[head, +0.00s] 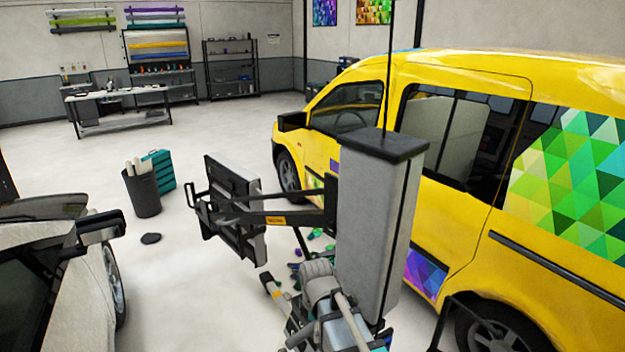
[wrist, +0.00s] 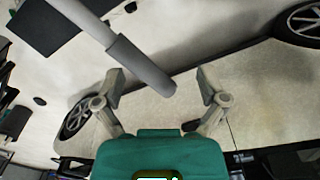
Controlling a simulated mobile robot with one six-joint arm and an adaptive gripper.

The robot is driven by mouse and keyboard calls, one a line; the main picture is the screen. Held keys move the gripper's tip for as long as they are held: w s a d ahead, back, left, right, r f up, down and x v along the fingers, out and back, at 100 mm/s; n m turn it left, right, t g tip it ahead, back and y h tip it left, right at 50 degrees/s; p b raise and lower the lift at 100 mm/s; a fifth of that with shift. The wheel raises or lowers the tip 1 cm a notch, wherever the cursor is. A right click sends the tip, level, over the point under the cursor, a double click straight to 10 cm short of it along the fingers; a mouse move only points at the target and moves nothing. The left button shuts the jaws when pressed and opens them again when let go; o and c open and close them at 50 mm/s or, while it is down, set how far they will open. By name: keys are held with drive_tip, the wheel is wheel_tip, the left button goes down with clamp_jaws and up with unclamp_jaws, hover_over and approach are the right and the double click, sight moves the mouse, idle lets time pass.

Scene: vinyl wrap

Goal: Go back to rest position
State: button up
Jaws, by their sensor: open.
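My gripper (wrist: 160,76) shows in the wrist view with its two fingers spread wide apart. No object is clamped between the fingertips. A grey rod with a thicker end (wrist: 140,64) comes in from the top left and its tip shows in the gap between the fingers; I cannot tell its distance or what it belongs to. In the head view my folded arm (head: 318,280) is low in the middle, beside the yellow van; the gripper fingers cannot be made out there.
The yellow van (head: 455,220) with coloured triangle wrap stands close on the right. A light grey car (head: 40,265) is at the left. A dark bin (head: 143,196) and a teal drawer box (head: 160,168) stand between. Small coloured scraps (head: 318,236) lie by the van. Open floor lies behind.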

drive_tip(key=d+f+m+b, duration=0.2)
drive_tip(key=m, duration=0.1)
drive_tip(key=s+d+f+m+b, duration=0.1)
drive_tip(key=d+f+m+b, duration=0.1)
drive_tip(key=d+f, duration=0.1)
drive_tip(key=s+d+f+m+b, duration=0.1)
drive_tip(key=d+f+m+b, duration=0.1)
drive_tip(key=d+f+m, duration=0.1)
drive_tip(key=shift+s+m+b, duration=0.15)
drive_tip(key=shift+m+b, duration=0.15)
drive_tip(key=s+d+f+m+b, duration=0.3)
drive_tip(key=d+f+m+b, duration=0.4)
drive_tip(key=m, duration=0.3)
drive_tip(key=shift+s+d+f+b, duration=0.2)
drive_tip(key=shift+s+d+b, duration=0.15)
drive_tip(key=shift+d, duration=0.25)
idle(0.7)
